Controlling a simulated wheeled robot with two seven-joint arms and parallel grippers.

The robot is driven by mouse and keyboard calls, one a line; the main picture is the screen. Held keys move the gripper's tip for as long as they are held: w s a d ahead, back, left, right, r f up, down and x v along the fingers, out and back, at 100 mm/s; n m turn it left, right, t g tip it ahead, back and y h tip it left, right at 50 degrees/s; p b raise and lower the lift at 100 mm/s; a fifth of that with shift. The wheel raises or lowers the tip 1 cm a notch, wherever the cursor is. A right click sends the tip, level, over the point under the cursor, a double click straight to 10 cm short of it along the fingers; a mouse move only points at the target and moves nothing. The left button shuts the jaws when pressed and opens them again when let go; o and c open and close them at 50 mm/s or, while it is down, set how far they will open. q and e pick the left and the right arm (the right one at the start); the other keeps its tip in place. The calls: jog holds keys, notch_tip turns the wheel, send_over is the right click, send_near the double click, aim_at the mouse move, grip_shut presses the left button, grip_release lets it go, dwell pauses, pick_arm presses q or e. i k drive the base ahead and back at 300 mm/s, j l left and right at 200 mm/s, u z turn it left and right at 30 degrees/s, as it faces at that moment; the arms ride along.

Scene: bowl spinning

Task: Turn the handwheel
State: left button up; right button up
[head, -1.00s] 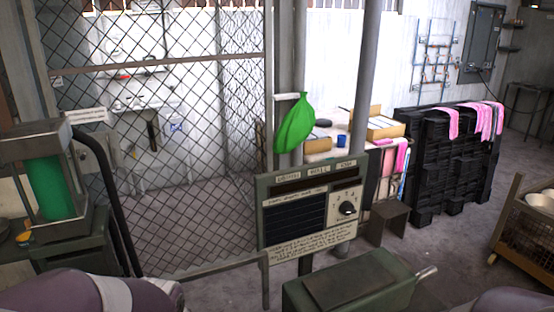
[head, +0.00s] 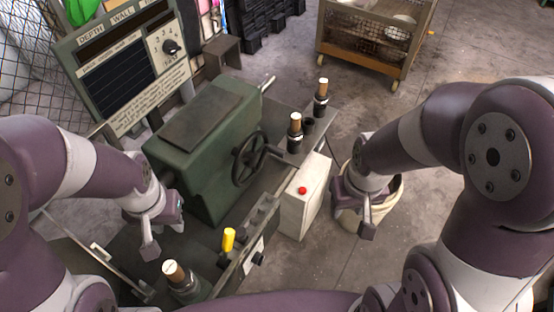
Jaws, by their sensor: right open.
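The handwheel (head: 249,159) is a dark spoked wheel on the right side of a green machine housing (head: 208,130), near the middle of the head view. My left gripper (head: 160,234) is left of the housing, apart from the wheel; its jaws point down and their gap is not clear. My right gripper (head: 354,213) is open and empty, to the right of the wheel and over a pale bucket (head: 385,203). Neither gripper touches the wheel.
A white box with a red button (head: 302,190) stands between the wheel and my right gripper. Wooden-topped posts (head: 295,132) rise behind it. A yellow handle (head: 229,239) and another wooden-topped post (head: 176,274) stand in front. A panel (head: 125,65) and a wire cart (head: 372,45) are behind.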

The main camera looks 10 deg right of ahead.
aim_at(249, 158)
jog(key=l, duration=0.6)
jog(key=i+l, duration=0.15)
jog(key=l, duration=0.5)
jog(key=u, duration=0.05)
